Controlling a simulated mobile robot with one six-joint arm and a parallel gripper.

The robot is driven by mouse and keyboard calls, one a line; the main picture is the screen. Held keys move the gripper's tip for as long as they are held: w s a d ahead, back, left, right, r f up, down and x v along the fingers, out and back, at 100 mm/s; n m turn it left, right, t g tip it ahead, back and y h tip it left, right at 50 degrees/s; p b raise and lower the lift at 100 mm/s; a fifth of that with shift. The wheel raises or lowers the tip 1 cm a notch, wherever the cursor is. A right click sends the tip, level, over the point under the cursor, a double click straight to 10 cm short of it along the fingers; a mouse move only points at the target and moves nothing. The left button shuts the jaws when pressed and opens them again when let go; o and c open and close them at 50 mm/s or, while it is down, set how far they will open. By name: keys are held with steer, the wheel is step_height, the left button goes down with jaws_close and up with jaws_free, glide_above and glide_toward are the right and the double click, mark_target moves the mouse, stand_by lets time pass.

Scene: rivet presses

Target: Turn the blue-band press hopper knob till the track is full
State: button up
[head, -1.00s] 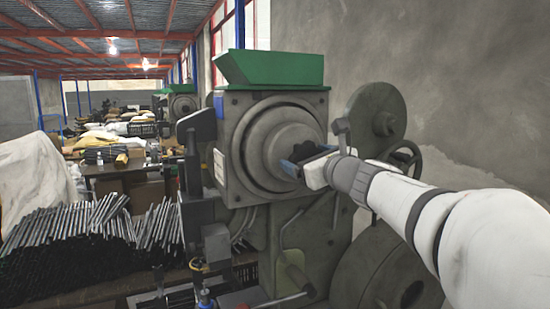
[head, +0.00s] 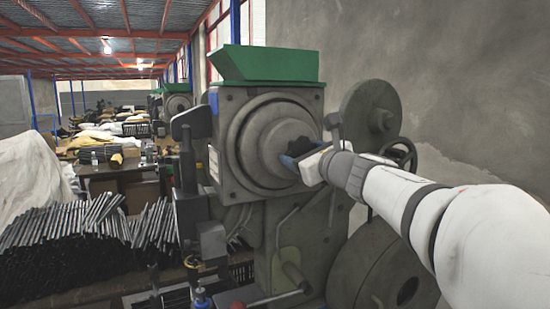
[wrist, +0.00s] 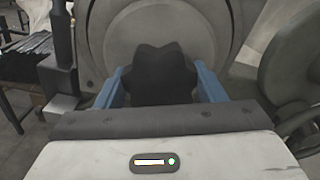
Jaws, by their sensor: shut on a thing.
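The press (head: 232,165) stands in the middle of the head view, with a green hopper (head: 265,65) on top and a small blue band at its upper left corner (head: 214,102). A round stepped disc (head: 250,135) is on its front. The black lobed knob (wrist: 160,75) sits at the disc's centre and shows clearly in the wrist view. My gripper (head: 292,162) reaches in from the right; its blue fingers (wrist: 160,88) are on both sides of the knob and shut on it. The knob is mostly hidden by the gripper in the head view. The track's fill cannot be made out.
A large wheel (head: 372,112) and a handwheel (head: 400,153) stand right of the press, close to my arm. Stacked metal rods (head: 70,245) lie at the lower left. A dark upright bracket (head: 190,130) stands at the press's left side. Another press (head: 178,103) stands behind.

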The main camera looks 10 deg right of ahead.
steer(key=n+b, duration=0.1)
steer(key=b, duration=0.1)
steer(key=n+b, duration=0.2)
steer(key=shift+f, duration=0.35)
steer(key=n+b, duration=0.4)
steer(key=b, duration=0.1)
steer(key=shift+a+n, duration=0.1)
steer(key=shift+n, duration=0.3)
steer(key=n+b, duration=0.7)
steer(key=n, duration=0.1)
steer(key=shift+f+b, duration=0.1)
steer(key=shift+b, duration=0.3)
steer(key=n+b, duration=0.3)
steer(key=shift+n, duration=0.4)
steer(key=n+b, duration=0.2)
steer(key=n, duration=0.1)
steer(key=n+b, duration=0.3)
steer(key=n, duration=0.3)
steer(key=shift+n, duration=0.3)
